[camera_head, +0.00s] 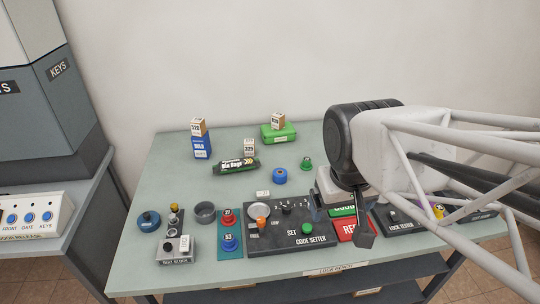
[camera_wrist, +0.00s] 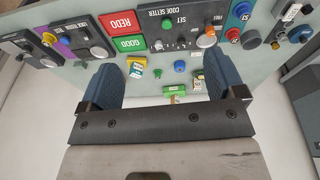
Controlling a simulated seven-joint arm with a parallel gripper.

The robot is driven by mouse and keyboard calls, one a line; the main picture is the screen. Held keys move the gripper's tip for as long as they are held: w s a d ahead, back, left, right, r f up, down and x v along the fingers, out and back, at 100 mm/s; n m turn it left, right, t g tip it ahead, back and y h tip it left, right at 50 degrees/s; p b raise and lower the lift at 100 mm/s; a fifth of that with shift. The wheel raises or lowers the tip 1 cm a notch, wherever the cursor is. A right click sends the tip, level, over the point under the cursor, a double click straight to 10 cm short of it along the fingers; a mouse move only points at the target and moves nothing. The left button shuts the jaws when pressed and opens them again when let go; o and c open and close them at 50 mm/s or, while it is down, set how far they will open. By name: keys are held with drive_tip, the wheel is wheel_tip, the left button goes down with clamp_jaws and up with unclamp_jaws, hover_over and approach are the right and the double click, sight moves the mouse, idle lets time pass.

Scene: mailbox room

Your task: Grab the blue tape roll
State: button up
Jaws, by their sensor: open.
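The blue tape roll (camera_head: 279,176) lies on the grey-green bench top, behind the code setter panel. It also shows in the wrist view (camera_wrist: 180,67), between my two fingers in the picture but farther off. My gripper (camera_head: 363,232) is to the right of the roll and nearer the front, above the bench. In the wrist view my gripper (camera_wrist: 160,68) has its blue-padded fingers wide apart with nothing held between them. The arm hides part of the right side of the bench in the head view.
The code setter panel (camera_head: 292,229) stands in front of the roll. A green weight (camera_head: 305,163) is close to its right. A bin bags roll (camera_head: 236,167) lies to its left, and a green box (camera_head: 279,133) is behind.

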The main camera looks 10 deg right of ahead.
drive_tip(key=w+f+n+g+h, duration=0.3)
drive_tip(key=w+n+h, duration=0.15)
drive_tip(key=w, duration=0.85)
drive_tip(key=n+t+h, duration=0.3)
drive_tip(key=n+h, duration=0.6)
drive_tip(key=n, duration=0.6)
approach(276, 172)
drive_tip(key=x, duration=0.3)
drive_tip(key=shift+d+y, duration=0.25)
drive_tip(key=shift+d, duration=0.15)
drive_tip(key=shift+x, duration=1.3)
